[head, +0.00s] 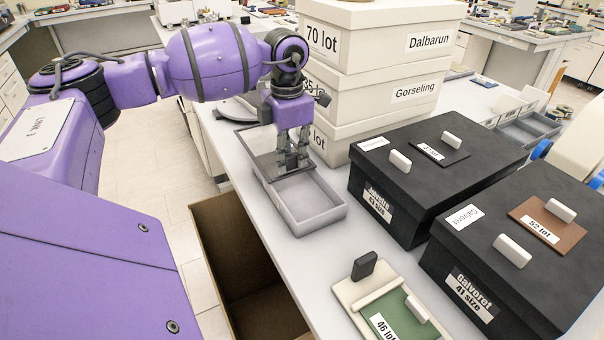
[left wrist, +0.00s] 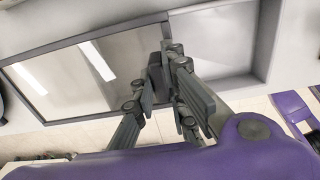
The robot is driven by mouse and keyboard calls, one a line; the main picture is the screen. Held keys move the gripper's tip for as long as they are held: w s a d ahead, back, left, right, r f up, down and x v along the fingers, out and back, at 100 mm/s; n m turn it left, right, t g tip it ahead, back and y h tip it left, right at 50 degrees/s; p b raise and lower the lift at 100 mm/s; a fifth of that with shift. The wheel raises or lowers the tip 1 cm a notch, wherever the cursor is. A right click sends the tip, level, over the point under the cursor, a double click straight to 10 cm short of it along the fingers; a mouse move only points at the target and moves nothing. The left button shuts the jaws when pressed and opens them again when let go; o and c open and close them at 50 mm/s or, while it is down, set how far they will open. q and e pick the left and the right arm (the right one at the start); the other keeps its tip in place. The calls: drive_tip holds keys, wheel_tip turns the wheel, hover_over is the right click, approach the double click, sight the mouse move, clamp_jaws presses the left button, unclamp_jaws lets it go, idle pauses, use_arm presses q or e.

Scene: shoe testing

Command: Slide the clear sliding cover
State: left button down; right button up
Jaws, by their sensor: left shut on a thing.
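The clear sliding cover (head: 256,142) lies over the far part of a shallow grey tray (head: 309,229). The near part of the tray is uncovered and looks empty. In the left wrist view the clear cover (left wrist: 88,72) spans the left and middle, with light reflections on it. The open compartment (left wrist: 212,40) is at the right. My left gripper (head: 292,160) points down over the tray, near the cover's near edge. It is shut on a small dark handle (left wrist: 155,70) at that edge, partly hidden by the fingers. My right gripper is not in view.
White labelled boxes (head: 375,90) are stacked right behind the tray. Two black lidded boxes (head: 400,205) (head: 470,265) stand to the right. A beige holder with a green card (head: 392,320) is in front. An open brown bin (head: 235,250) stands below the table's left edge.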

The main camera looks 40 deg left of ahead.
use_arm(q)
drive_tip(key=shift+w+a+f, duration=0.15)
drive_tip(key=shift+a+f, duration=0.05)
drive_tip(key=shift+a, duration=0.25)
drive_tip(key=shift+r, duration=0.3)
drive_tip(key=c, duration=1.8)
unclamp_jaws()
drive_tip(key=shift+w, duration=0.1)
drive_tip(key=shift+o, duration=0.2)
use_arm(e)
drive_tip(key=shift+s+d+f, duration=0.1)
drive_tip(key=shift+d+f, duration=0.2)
use_arm(q)
wheel_tip(320, 180, up, 12)
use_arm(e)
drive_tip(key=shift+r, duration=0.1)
